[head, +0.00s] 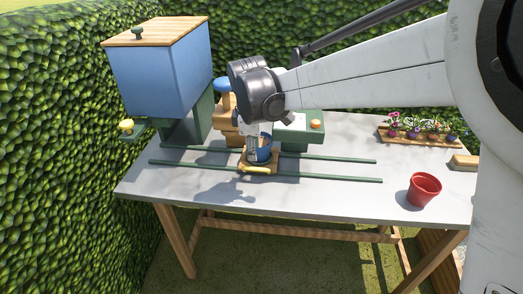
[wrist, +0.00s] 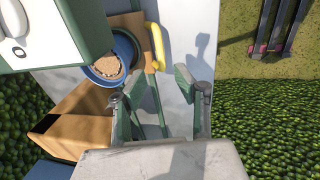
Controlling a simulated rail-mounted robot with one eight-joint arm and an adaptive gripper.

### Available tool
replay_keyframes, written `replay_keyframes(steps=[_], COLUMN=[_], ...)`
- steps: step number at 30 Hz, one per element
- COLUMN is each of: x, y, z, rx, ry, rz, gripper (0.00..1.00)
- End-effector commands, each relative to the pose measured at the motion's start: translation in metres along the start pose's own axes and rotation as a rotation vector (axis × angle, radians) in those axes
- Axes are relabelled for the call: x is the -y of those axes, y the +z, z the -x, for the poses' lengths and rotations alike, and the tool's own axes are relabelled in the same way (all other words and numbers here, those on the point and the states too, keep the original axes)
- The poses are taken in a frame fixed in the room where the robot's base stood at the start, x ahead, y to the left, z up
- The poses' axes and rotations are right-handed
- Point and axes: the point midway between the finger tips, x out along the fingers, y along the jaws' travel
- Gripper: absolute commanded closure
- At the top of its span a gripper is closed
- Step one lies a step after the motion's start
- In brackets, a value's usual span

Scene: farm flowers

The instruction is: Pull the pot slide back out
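The pot slide (head: 246,168) is a wooden carriage on two green rails near the middle of the table. Its yellow handle (head: 257,170) is on the front edge and also shows in the wrist view (wrist: 154,45). A blue pot (head: 265,153) stands on the slide; in the wrist view the pot (wrist: 96,70) has brown fill inside. My gripper (head: 252,155) points down at the slide and partly hides the pot. In the wrist view my gripper (wrist: 160,95) has its fingers wide apart with nothing between them. The handle lies beyond the fingertips, apparently untouched.
A blue bin (head: 160,75) with a wooden lid stands back left. A wooden station (head: 229,122) with a blue knob and a green box (head: 298,132) with an orange button stand behind the slide. A red pot (head: 424,189) and a flower tray (head: 420,141) are right. The rails are clear both sides.

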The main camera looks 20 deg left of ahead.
Motion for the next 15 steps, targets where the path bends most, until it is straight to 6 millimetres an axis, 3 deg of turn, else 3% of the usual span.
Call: replay_keyframes(steps=[6,15], x=[0.000,0.000], y=[0.000,0.000], z=[0.029,0.036], rx=[0.000,0.000], ry=[0.000,0.000], rz=[0.000,-0.001], gripper=[0.70,0.70])
